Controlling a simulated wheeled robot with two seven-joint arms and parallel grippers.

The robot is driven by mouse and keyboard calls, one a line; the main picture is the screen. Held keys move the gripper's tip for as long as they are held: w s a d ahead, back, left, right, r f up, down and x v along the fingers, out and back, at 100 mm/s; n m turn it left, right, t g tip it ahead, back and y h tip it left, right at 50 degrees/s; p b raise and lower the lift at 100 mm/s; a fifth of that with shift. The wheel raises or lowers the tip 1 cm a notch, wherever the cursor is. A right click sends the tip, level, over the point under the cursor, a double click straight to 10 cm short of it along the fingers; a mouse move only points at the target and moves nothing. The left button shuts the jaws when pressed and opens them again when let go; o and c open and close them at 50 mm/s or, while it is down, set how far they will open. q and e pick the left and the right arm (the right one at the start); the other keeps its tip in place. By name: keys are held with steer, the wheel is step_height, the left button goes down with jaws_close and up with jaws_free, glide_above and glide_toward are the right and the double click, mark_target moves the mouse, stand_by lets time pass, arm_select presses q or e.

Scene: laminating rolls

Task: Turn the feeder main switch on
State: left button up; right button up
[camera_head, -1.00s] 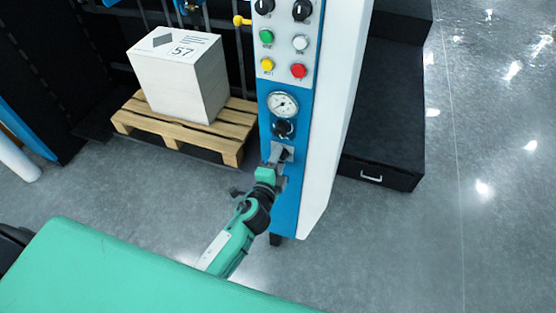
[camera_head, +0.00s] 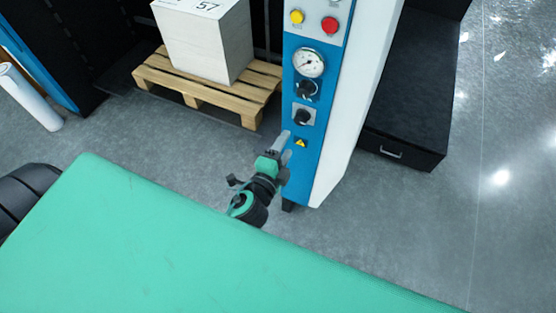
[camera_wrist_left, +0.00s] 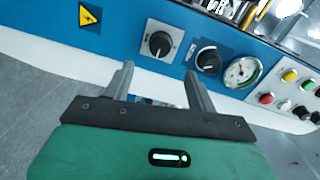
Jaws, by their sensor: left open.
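The switch is a black rotary knob on a light grey square plate (camera_head: 303,116), low on the blue panel above a yellow warning label (camera_head: 301,142). It also shows in the left wrist view (camera_wrist_left: 160,42), with a pale mark on the knob; I cannot read its on or off setting. My left gripper (camera_head: 286,142) is open and empty, below the switch in the head view. In the left wrist view its two fingers (camera_wrist_left: 159,75) are spread, with the knob beyond and between their tips, apart from them. My right gripper is not in view.
A second black knob (camera_head: 306,88) and a round gauge (camera_head: 309,62) sit above the switch. Yellow (camera_head: 297,17) and red (camera_head: 329,25) buttons are higher. A pallet (camera_head: 200,92) with a white stack stands left, a black box (camera_head: 405,130) right.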

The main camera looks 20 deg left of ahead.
arm_select(q)
steer(key=s+b, duration=0.1)
steer(key=s, duration=0.3)
steer(key=shift+r, duration=0.15)
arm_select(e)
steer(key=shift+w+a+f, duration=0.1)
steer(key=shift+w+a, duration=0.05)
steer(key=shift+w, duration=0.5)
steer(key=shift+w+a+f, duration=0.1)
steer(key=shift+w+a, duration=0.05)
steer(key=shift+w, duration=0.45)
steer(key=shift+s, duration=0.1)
